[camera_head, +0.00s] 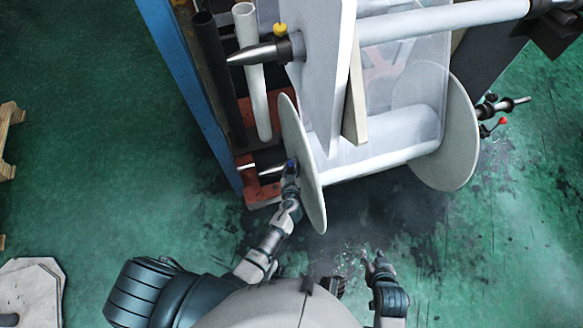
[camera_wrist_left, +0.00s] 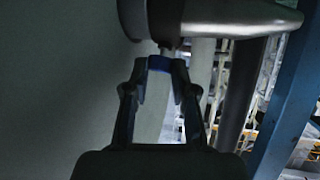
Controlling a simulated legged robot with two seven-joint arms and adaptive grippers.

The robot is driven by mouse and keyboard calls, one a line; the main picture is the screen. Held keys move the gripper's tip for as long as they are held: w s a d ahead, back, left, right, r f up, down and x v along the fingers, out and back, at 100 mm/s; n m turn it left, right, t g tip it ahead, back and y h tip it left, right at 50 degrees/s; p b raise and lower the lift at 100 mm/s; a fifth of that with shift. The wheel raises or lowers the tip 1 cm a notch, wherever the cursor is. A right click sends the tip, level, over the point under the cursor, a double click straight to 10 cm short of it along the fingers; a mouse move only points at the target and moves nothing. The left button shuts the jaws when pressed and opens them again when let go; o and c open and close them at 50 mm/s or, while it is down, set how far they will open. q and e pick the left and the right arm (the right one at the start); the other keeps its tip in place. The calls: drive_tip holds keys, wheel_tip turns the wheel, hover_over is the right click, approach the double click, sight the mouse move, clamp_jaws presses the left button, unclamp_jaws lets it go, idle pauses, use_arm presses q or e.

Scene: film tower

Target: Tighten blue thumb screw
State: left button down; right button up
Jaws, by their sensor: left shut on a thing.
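The blue thumb screw (camera_head: 291,164) is a small blue spot beside the near disc of the lower roll in the head view. In the left wrist view, the blue thumb screw (camera_wrist_left: 159,63) sits below a dark collar, between the fingertips. My left gripper (camera_head: 290,172) is at the screw and shut on it; its fingers (camera_wrist_left: 158,82) stand on both sides of the blue part and partly hide it. My right gripper (camera_head: 377,262) is held low over the floor, away from the roll; its finger opening is too small to tell.
The large pale disc (camera_head: 296,135) stands close beside my left gripper. A film roll (camera_head: 385,140) on a shaft extends to the right. A blue post (camera_head: 185,75) and red bracket (camera_head: 262,190) are at the left. A yellow knob (camera_head: 280,29) is higher up. Green floor (camera_head: 110,150) is open left.

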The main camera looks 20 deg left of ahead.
use_arm(q)
drive_tip(key=shift+w+a+f, duration=0.1)
drive_tip(key=shift+a+f, duration=0.05)
drive_tip(key=shift+a, duration=0.7)
drive_tip(key=shift+d, duration=0.95)
drive_tip(key=shift+a+f, duration=0.1)
drive_tip(key=shift+a, duration=0.35)
use_arm(e)
drive_tip(key=shift+a+r, duration=0.15)
drive_tip(key=shift+a, duration=0.65)
use_arm(q)
drive_tip(key=shift+d, duration=0.15)
use_arm(e)
drive_tip(key=shift+d, duration=0.2)
use_arm(q)
drive_tip(key=c, duration=1.4)
unclamp_jaws()
drive_tip(key=shift+o, duration=1)
use_arm(e)
drive_tip(key=shift+w+a, duration=0.15)
drive_tip(key=shift+a, duration=0.05)
